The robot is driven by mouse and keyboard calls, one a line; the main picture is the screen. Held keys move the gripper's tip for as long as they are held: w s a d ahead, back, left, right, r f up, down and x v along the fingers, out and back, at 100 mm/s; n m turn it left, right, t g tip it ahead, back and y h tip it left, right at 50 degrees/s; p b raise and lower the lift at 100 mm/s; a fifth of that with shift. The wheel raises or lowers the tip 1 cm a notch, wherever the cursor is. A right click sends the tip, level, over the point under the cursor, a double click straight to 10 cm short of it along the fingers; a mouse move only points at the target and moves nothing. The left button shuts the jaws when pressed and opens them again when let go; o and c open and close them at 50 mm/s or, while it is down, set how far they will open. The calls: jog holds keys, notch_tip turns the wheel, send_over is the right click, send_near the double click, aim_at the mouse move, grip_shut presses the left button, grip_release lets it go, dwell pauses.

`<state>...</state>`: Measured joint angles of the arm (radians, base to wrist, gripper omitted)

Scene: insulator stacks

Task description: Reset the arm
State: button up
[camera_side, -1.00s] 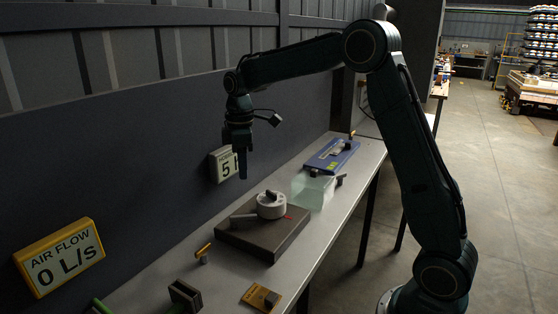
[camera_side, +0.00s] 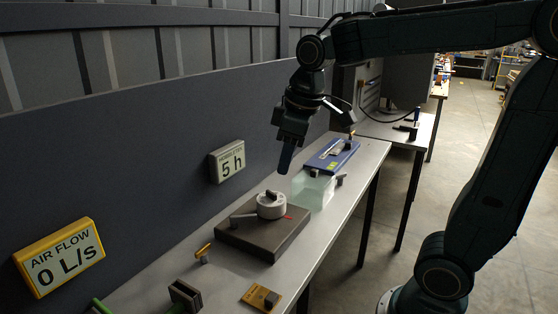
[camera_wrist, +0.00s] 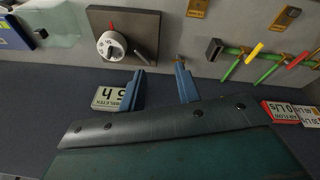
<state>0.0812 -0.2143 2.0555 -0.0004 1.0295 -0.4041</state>
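My gripper (camera_side: 286,160) hangs in the air above the bench, tilted, its blue fingertips above and a little right of the white round dial. In the wrist view my gripper (camera_wrist: 163,82) shows two blue fingers set apart with nothing between them. The rest of my arm reaches in from the right of the side view.
The bench (camera_side: 342,211) holds a dark block (camera_side: 284,243) with a white dial (camera_side: 271,206), a pale translucent block (camera_side: 313,190) and a blue plate (camera_side: 331,155). Behind stands a dark wall with a "5 h" sign (camera_side: 228,161) and an "AIR FLOW 0 L/s" sign (camera_side: 59,257).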

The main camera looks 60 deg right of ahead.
jog(key=s+a+f+m+t, duration=0.1)
jog(key=s+m, duration=0.1)
jog(key=s, duration=0.4)
jog(key=s+a+f+m+t, duration=0.1)
jog(key=s+f, duration=0.1)
jog(key=s, duration=0.5)
jog(key=shift+s+a+m+t, duration=0.2)
jog(key=shift+a+m+t, duration=0.1)
jog(key=shift+m, duration=0.1)
